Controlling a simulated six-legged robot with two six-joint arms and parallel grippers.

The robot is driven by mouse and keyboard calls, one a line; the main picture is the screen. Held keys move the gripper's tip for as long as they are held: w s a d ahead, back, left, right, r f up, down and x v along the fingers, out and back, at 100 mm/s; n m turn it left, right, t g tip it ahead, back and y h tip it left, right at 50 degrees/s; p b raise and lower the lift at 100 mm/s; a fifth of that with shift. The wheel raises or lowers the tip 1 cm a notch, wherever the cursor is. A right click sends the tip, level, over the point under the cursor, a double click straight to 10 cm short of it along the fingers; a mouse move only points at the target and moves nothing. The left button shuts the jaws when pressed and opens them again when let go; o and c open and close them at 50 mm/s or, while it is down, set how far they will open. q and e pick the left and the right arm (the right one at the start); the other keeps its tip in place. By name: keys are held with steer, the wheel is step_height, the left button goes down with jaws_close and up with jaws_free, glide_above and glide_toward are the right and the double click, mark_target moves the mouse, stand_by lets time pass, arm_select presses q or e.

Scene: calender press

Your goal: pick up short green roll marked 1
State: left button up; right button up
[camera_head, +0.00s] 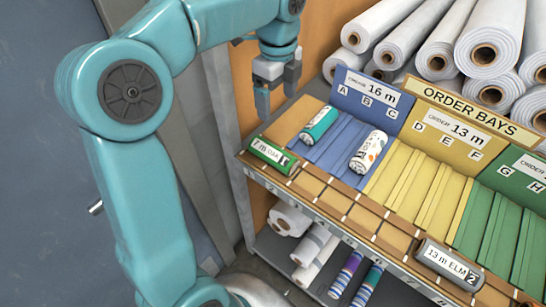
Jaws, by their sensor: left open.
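The short green roll (272,155) lies at the left end of the wooden front ledge. It has a white label reading about "7 m OAK" and a 1 at its right end. My left gripper (277,94) is open and empty, with its fingers pointing down. In the picture it is above the green roll, clearly apart from it, near the shelf's back left corner. My right gripper is not in view.
A teal-and-white roll (319,125) and a patterned white roll (368,151) lie in the blue bay (340,140). A grey roll (449,264) marked 2 lies farther right along the ledge (365,219). Large white rolls (490,38) are stacked behind. More rolls (312,246) lie below.

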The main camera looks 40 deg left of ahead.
arm_select(q)
steer(key=f, duration=0.2)
steer(key=b, duration=0.2)
glide_above(275, 150)
step_height(275, 150, down, 10)
steer(key=shift+d+r, duration=0.1)
steer(key=shift+r, duration=0.1)
steer(key=shift+f, duration=0.4)
steer(key=shift+w+f, duration=0.15)
steer(key=shift+f, duration=0.15)
steer(key=f, duration=0.3)
steer(key=f+p, duration=0.1)
steer(key=shift+s+f, duration=0.25)
steer(key=shift+s, duration=0.05)
steer(key=shift+w+a+f, duration=0.2)
steer(key=shift+f, duration=0.2)
steer(key=shift+s+r, duration=0.1)
steer(key=shift+s, duration=0.05)
steer(key=c, duration=1.2)
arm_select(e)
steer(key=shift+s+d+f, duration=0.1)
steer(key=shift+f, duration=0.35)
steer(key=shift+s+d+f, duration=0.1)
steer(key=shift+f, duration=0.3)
